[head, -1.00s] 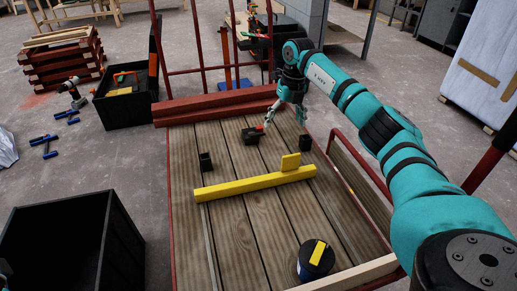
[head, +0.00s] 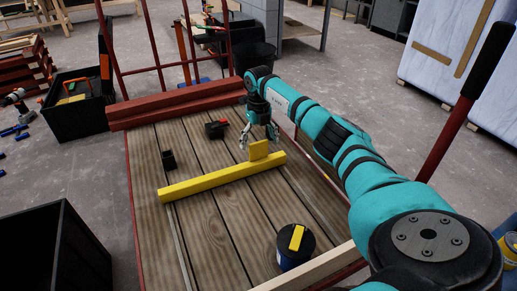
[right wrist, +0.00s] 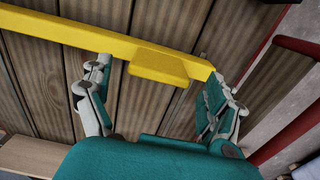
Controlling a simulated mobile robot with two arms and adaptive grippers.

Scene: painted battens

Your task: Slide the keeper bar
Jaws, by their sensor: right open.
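The keeper bar, a long yellow batten (head: 205,183), lies across the plank deck (head: 200,235), with an upright yellow tab (head: 259,150) near its right end. Bar (right wrist: 90,42) and tab (right wrist: 158,66) also show in the right wrist view. My right gripper (head: 259,138) is open and empty, just behind and above the tab in the head view. In the right wrist view its fingers (right wrist: 155,88) are spread, one towards each side of the tab; contact cannot be told. A small black holder (head: 168,160) stands behind the bar's left part. My left gripper is out of view.
A black tool with a red part (head: 216,129) lies on the deck behind the bar. A dark tin with a yellow block (head: 296,247) stands at the front right. Red beams (head: 175,105) close the back. A black crate (head: 55,250) stands at left.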

